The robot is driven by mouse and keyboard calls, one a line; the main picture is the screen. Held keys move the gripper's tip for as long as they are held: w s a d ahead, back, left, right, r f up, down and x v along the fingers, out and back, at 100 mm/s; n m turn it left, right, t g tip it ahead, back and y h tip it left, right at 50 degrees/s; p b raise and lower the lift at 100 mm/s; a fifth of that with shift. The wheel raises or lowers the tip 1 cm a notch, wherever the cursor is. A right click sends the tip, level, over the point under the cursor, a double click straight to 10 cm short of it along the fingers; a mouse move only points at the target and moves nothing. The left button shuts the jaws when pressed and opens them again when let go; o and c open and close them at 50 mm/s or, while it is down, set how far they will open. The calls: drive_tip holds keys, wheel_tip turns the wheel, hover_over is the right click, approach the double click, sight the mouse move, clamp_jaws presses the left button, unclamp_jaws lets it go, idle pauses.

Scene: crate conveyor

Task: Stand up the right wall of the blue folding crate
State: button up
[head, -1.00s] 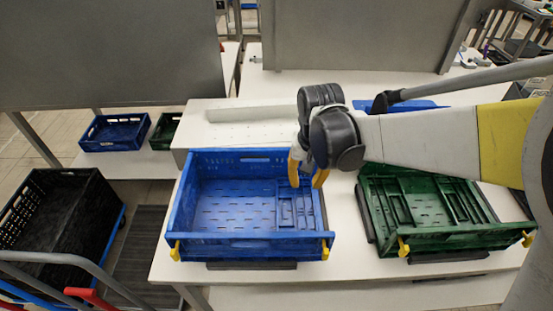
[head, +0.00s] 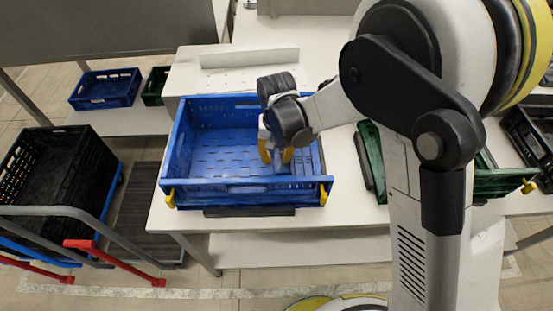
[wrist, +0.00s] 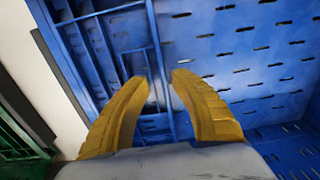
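The blue folding crate (head: 240,193) stands on the white table. Its left, back and front walls are upright. Its right wall (head: 308,162) lies folded down inside on the crate floor; in the wrist view this ribbed panel (wrist: 98,45) is at the left. My gripper (head: 275,158) points down into the crate, around the inner edge of the folded wall. My wrist hides part of the right wall in the head view.
A green folding crate (head: 372,160) lies to the right, mostly behind my arm. A black crate (head: 60,165) on a cart stands at the left. A smaller blue crate (head: 105,88) is at the back left. White table shows between the two large crates.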

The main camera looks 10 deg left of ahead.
drive_tip(key=shift+f, duration=0.1)
clamp_jaws()
